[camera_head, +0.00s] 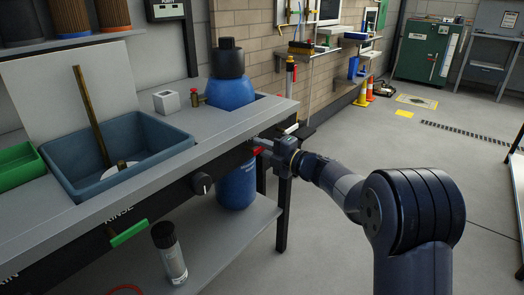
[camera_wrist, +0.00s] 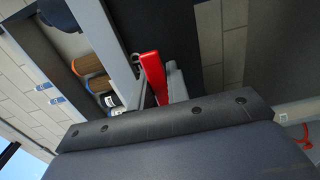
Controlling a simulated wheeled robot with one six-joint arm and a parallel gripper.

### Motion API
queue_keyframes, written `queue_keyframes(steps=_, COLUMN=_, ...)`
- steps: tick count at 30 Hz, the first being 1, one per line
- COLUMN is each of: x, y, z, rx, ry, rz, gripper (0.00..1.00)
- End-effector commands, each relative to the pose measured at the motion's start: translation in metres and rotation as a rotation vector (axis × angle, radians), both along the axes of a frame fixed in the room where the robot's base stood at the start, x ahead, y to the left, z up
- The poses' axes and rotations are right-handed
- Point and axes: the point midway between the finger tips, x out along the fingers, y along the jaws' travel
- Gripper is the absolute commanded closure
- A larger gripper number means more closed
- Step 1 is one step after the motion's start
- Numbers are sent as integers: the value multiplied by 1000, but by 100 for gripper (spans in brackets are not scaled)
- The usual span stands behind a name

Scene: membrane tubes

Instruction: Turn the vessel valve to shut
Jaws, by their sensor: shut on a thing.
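The vessel valve's red handle (camera_head: 257,151) shows at the bench's front edge, just right of the blue vessel. My gripper (camera_head: 266,146) reaches it from the right and is shut on it. In the wrist view the red handle (camera_wrist: 152,75) stands between the grey fingers of my gripper (camera_wrist: 157,82). The blue vessel (camera_head: 231,93) with a black cap sits through the bench top, and its lower part shows below. The valve body is hidden behind the bench front and my gripper.
The bench front also carries a black knob (camera_head: 202,183) and a green handle (camera_head: 129,234) marked RINSE. A blue-grey basin (camera_head: 165,163) is set in the top. A clear bottle with a black cap (camera_head: 169,253) stands on the lower shelf. The floor at right is mostly clear.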

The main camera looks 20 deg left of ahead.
Motion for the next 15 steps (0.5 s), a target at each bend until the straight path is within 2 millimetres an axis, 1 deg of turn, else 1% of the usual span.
queue_keyframes(steps=14, x=0, y=0, z=-1, rx=-7, ry=-12, rz=1, gripper=100)
queue_keyframes(steps=15, x=0, y=0, z=-1, rx=-7, ry=-12, rz=1, gripper=81)
